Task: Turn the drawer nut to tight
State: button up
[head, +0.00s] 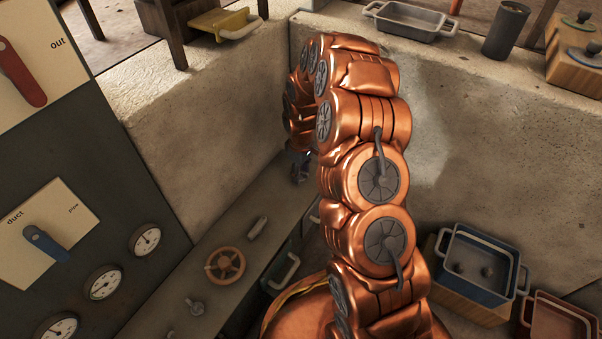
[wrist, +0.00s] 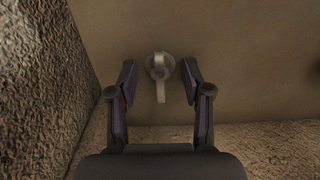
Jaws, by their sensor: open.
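In the wrist view a pale metal nut (wrist: 158,66) with a round head and one short straight arm pointing down the picture sits on a flat tan surface. My gripper (wrist: 158,72) is open, with one dark finger to the left and one to the right of the nut, both apart from it. In the head view my gripper (head: 299,166) is small and dark, low by the bench in the corner, mostly hidden behind my copper arm. I cannot make out this nut in the head view. A drawer handle (head: 284,272) shows on the bench's front.
Rough walls stand close at the left and bottom of the wrist view. The bench top holds an orange handwheel (head: 225,265), a grey lever (head: 257,228) and a small grey knob (head: 195,306). A gauge panel (head: 75,245) stands left; a blue bin (head: 475,270) lies right.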

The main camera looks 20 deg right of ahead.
grip_shut()
dwell(0.4)
jog(key=shift+r+m+p, duration=0.15)
jog(key=shift+m+p, duration=0.15)
jog(key=shift+p, duration=0.15)
jog(key=m+p, duration=0.2)
jog(key=p, duration=0.1)
jog(key=shift+r, duration=0.2)
jog(key=m+p, duration=0.6)
jog(key=p, duration=0.1)
jog(key=shift+f+m, duration=0.1)
jog(key=shift+m, duration=0.3)
jog(key=m+p, duration=0.3)
jog(key=m, duration=0.1)
jog(key=shift+f, duration=0.1)
jog(key=shift+w+f+m+p, duration=0.1)
jog(key=shift+m+p, duration=0.4)
jog(key=shift+m, duration=1.7)
